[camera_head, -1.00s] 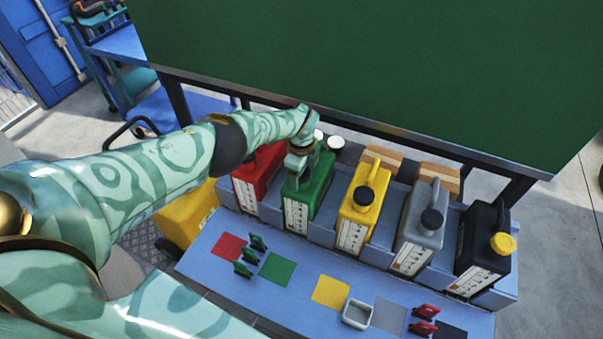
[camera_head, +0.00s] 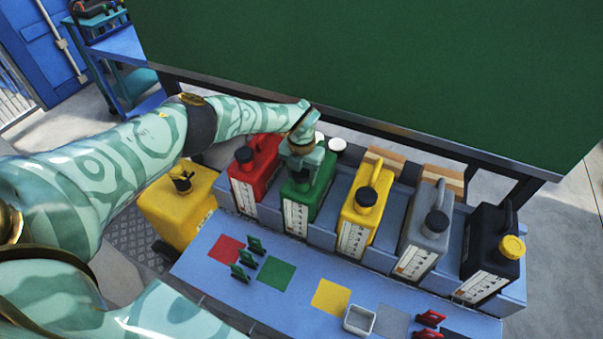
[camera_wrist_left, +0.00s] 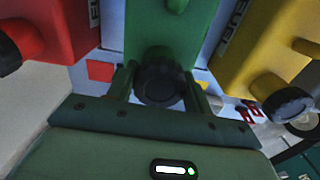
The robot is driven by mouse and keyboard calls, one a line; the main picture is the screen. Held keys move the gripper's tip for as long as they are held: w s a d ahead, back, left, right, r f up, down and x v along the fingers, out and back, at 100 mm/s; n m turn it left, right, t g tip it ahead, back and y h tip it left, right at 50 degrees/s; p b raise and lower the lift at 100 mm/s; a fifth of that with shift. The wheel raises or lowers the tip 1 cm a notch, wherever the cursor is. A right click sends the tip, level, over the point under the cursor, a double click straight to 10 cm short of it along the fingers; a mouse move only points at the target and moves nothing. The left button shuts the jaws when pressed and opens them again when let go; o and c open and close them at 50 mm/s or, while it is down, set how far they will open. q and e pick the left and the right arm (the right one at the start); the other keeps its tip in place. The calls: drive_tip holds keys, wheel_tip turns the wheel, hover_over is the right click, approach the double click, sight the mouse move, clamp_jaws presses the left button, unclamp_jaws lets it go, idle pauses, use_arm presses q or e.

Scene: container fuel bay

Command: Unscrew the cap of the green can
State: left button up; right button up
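The green can (camera_head: 322,190) stands upright in the rack between the red can (camera_head: 265,167) and the yellow can (camera_head: 365,203). My left gripper (camera_head: 297,182) is above the front of the green can and hides its cap in the head view. In the left wrist view the black cap (camera_wrist_left: 160,82) of the green can (camera_wrist_left: 168,28) sits between the two fingers of my left gripper (camera_wrist_left: 160,88). I cannot tell whether the fingers press on the cap. My right gripper is not in view.
The grey can (camera_head: 424,235) and the black can (camera_head: 485,250) stand further right. In front, the blue shelf (camera_head: 230,295) has coloured squares, green and red clips, and a white tray (camera_head: 359,320). A yellow container (camera_head: 175,210) is on the left.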

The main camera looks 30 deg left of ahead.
sight(302, 171)
use_arm(q)
drive_tip(key=shift+c, duration=1.3)
drive_tip(key=n+p, duration=0.1)
drive_tip(key=n, duration=0.2)
drive_tip(key=shift+r+p, duration=0.25)
drive_tip(key=shift+p, duration=0.1)
drive_tip(key=shift+f+b, duration=0.2)
drive_tip(key=shift+b, duration=0.1)
drive_tip(key=shift+r+p, duration=2.7)
drive_tip(key=shift+r, duration=0.95)
drive_tip(key=shift+f, duration=0.1)
